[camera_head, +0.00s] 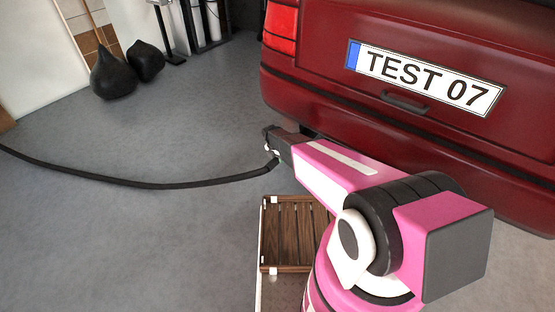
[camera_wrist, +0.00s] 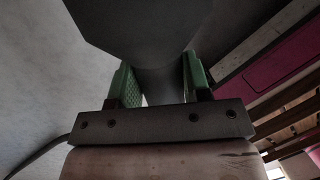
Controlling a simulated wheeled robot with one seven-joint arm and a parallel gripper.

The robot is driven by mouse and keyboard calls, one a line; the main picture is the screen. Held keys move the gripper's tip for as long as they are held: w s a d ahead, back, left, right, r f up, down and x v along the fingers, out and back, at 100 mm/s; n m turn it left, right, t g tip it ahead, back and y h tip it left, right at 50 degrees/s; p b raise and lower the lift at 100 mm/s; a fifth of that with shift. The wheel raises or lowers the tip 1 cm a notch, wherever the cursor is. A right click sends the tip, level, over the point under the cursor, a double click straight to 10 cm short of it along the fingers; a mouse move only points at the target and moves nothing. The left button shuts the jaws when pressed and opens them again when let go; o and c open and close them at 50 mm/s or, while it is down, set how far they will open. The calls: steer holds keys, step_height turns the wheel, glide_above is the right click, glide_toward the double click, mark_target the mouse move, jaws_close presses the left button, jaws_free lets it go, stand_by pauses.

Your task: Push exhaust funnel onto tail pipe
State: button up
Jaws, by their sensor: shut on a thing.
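The dark exhaust funnel (camera_wrist: 140,28) fills the top of the wrist view, and its wide part lies beyond my fingertips. My gripper (camera_wrist: 158,82) has its green-padded fingers shut on the funnel's narrower grey neck. In the head view my gripper (camera_head: 273,150) is at the end of my pink arm, low beside the left rear corner of the red car (camera_head: 330,100). The funnel is small and dark there, hard to separate from the gripper. A black hose (camera_head: 150,184) runs from it to the left. I cannot make out the tail pipe; the bumper and my arm cover that area.
The car's rear bumper (camera_head: 300,103) hangs over the floor to the right of my gripper. A slatted wooden crate (camera_head: 266,262) stands below my arm. Two black bags (camera_head: 112,76) rest by the far wall. The grey floor (camera_head: 110,240) at left is clear apart from the hose.

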steer(key=shift+w+d, duration=0.6)
steer(key=shift+w, duration=0.2)
steer(key=shift+w+d, duration=0.6)
steer(key=shift+w, duration=0.15)
stand_by(0.4)
steer(key=o, duration=1.4)
steer(key=v, duration=1)
steer(key=shift+r, duration=0.4)
steer(key=s+d+r+m, duration=0.5)
steer(key=s+d+m, duration=0.1)
steer(key=m, duration=0.3)
steer(key=s+d+r+m+y, duration=0.1)
steer(key=s+d+r+m, duration=0.5)
steer(key=s+m, duration=0.3)
steer(key=s+d+r+m+y, duration=0.1)
steer(key=s+d+r+m, duration=0.5)
steer(key=m, duration=0.4)
steer(key=shift+s+d+m, duration=0.1)
steer(key=shift+s+m, duration=0.2)
steer(key=shift+s, duration=0.4)
